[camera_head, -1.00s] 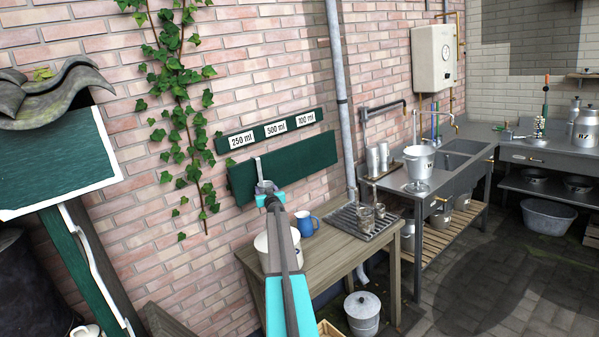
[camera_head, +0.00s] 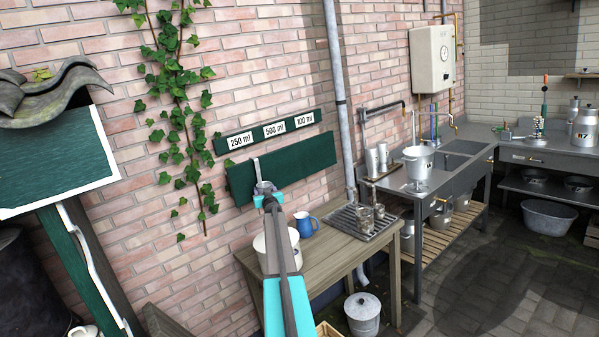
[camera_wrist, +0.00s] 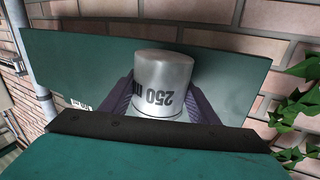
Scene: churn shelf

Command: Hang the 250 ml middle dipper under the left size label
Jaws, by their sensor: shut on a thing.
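The 250 ml dipper is a metal cup (camera_wrist: 163,80) with "250 ml" printed on it, upside down in the wrist view. My gripper (camera_wrist: 160,108) is shut around the cup's sides. In the head view the dipper's upright handle (camera_head: 257,168) rises in front of the green hanging board (camera_head: 305,166), near its left end. My gripper (camera_head: 268,199) is just below it. The left size label (camera_head: 241,140) reads 250 ml and sits above and slightly left of the handle top. Whether the handle's hook touches the board I cannot tell.
Labels for 500 ml (camera_head: 274,129) and 100 ml (camera_head: 304,119) are to the right. Below, a wooden table (camera_head: 330,262) holds a white pot, a blue jug (camera_head: 306,225) and a drain rack (camera_head: 352,222) with small cups. Ivy (camera_head: 185,110) climbs the wall at left.

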